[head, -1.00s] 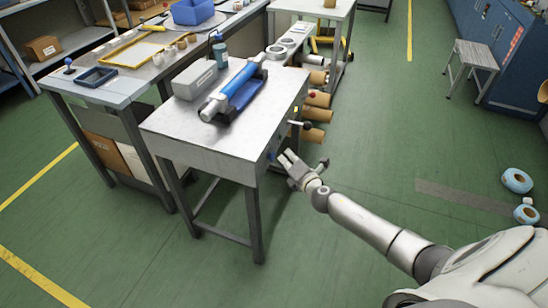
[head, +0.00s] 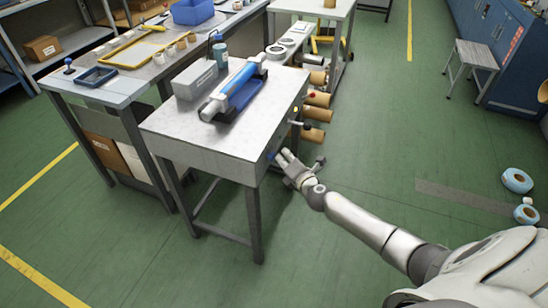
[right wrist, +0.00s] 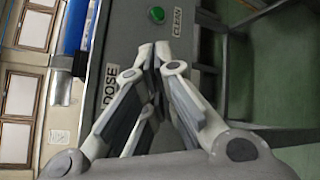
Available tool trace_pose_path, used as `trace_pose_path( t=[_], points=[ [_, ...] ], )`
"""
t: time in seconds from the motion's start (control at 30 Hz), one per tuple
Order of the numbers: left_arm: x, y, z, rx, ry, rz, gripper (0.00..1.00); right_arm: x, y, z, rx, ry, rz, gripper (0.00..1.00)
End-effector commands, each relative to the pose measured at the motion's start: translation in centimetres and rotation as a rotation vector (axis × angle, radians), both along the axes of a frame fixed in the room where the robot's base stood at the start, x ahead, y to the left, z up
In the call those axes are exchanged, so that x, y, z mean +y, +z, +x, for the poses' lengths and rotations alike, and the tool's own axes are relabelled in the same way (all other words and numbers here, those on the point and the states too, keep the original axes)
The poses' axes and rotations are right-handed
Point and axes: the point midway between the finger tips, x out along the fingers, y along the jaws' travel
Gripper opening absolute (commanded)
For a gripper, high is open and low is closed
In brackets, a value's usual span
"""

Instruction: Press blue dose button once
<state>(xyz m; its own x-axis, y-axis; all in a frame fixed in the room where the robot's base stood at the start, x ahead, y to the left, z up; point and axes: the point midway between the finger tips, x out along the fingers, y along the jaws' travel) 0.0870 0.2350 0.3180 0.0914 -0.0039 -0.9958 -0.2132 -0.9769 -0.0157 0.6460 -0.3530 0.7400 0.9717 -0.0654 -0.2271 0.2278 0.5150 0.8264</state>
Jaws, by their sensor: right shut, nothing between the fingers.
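The blue dose button (head: 271,157) shows as a small blue spot on the right side face of the grey machine table (head: 230,150). My right gripper (head: 283,155) is shut and empty, its fingertips close to that spot; I cannot tell whether they touch it. In the right wrist view the shut fingertips (right wrist: 152,52) are in front of the panel, beside the DOSE label (right wrist: 108,85). The blue button itself does not show there and seems hidden behind the fingers. My left gripper is not in view.
A green button (right wrist: 156,14) with a CLEAN label (right wrist: 178,22) is just beyond the fingertips. A handle with a dark knob (head: 307,126) sticks out from the table's side. Brown rolls (head: 318,114) stand farther back.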

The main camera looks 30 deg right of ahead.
Motion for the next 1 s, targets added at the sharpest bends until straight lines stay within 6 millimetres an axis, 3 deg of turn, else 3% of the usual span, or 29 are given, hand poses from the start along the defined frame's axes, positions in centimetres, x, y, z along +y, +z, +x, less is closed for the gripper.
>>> trace_pose_path(
  t=[1.0],
  points=[
    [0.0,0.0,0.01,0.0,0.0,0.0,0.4,0.67,0.06,0.73,-0.001,0.002,0.001,0.0]
  ],
)
